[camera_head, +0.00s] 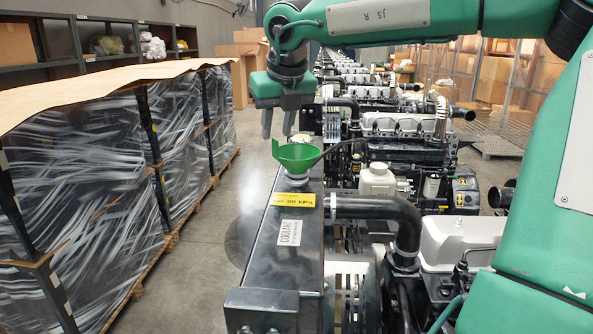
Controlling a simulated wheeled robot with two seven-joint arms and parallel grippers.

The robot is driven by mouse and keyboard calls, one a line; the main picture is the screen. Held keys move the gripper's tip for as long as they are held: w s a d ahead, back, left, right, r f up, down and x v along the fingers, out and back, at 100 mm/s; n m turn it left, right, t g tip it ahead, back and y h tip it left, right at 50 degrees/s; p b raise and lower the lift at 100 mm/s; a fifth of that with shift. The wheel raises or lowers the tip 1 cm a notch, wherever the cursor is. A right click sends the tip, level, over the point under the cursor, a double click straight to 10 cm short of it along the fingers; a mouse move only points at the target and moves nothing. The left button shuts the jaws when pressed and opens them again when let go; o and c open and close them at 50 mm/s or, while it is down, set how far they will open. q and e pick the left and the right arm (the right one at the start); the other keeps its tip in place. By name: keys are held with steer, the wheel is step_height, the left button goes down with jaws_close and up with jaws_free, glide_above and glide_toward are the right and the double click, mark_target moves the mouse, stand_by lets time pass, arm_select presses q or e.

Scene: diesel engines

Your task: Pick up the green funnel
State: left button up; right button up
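The green funnel (297,154) sits upright in the filler neck on top of the black radiator tank (258,262), which carries a yellow label and a white "COOLANT" label. My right gripper (278,124) hangs just above and slightly left of the funnel, fingers pointing down. Its two fingers are apart with nothing seen between them. The fingertips are close to the funnel's rim; I cannot tell whether they touch it. My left gripper is not in view.
A row of diesel engines (408,150) runs back on the right, with a black hose (375,208) and a white reservoir (377,180) near the tank. Wrapped pallets (75,200) stand on the left. Bare floor (215,230) lies between.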

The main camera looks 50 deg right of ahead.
mark_target(275, 139)
steer(key=p+x, duration=0.1)
steer(key=x, duration=0.1)
steer(key=p+x, duration=0.1)
steer(key=x, duration=0.1)
steer(key=shift+w+d+r+p, duration=0.15)
steer(key=shift+w+d+p, duration=0.05)
steer(key=shift+d+p, duration=0.1)
steer(key=shift+w+f, duration=0.15)
steer(key=shift+f, duration=0.2)
steer(key=shift+a, duration=0.1)
steer(key=shift+c, duration=0.4)
steer(key=shift+r, duration=0.1)
jaws_close()
